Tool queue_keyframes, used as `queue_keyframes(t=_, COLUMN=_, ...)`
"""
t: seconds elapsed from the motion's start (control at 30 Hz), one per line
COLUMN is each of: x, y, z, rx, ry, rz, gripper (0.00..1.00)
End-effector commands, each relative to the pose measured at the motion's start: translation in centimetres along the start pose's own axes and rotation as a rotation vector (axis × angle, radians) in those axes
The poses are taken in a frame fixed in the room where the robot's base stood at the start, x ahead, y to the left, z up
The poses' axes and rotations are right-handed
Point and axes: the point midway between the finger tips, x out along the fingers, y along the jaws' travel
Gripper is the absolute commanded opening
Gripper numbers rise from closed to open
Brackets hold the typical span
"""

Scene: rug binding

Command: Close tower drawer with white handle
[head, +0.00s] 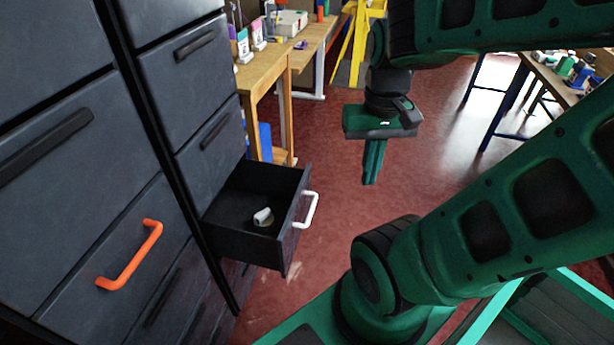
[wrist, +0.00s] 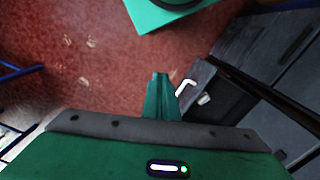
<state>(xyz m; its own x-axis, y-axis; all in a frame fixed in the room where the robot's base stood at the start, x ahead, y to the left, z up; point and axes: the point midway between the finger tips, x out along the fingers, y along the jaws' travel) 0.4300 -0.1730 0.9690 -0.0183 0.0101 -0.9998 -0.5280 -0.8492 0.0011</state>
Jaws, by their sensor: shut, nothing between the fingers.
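The tower drawer (head: 250,243) is pulled open from the dark cabinet at the left in the head view. Its white handle (head: 306,210) is on the front panel, facing right. A small white item (head: 263,216) lies inside the drawer. My gripper (head: 371,178) is shut and empty, pointing down, to the right of the handle and apart from it. In the wrist view my gripper (wrist: 160,80) shows its closed fingers, with the white handle (wrist: 185,87) just to their right in the picture and part of the open drawer behind it.
A drawer with an orange handle (head: 130,256) is shut in the neighbouring cabinet. Wooden benches (head: 265,75) and a yellow stand (head: 357,40) are at the back. A table (head: 555,75) stands at the right. The red floor (head: 330,150) between them is clear.

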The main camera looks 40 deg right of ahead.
Motion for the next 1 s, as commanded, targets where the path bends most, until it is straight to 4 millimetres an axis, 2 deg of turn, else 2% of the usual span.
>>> queue_keyframes(t=0.2, x=0.0, y=0.0, z=0.0, rx=0.0, ry=0.0, rz=0.0, gripper=0.0)
queue_keyframes(t=0.3, x=-0.4, y=0.6, z=0.8, rx=0.021, ry=0.013, rz=-0.006, gripper=0.0)
queue_keyframes(t=0.43, x=-0.1, y=-0.2, z=-0.4, rx=0.126, ry=0.017, rz=-0.002, gripper=0.0)
queue_keyframes(t=0.67, x=1.9, y=-0.6, z=-5.8, rx=0.497, ry=0.029, rz=-0.023, gripper=0.0)
queue_keyframes(t=1.0, x=7.0, y=-0.9, z=-13.9, rx=1.106, ry=-0.015, rz=-0.141, gripper=0.0)
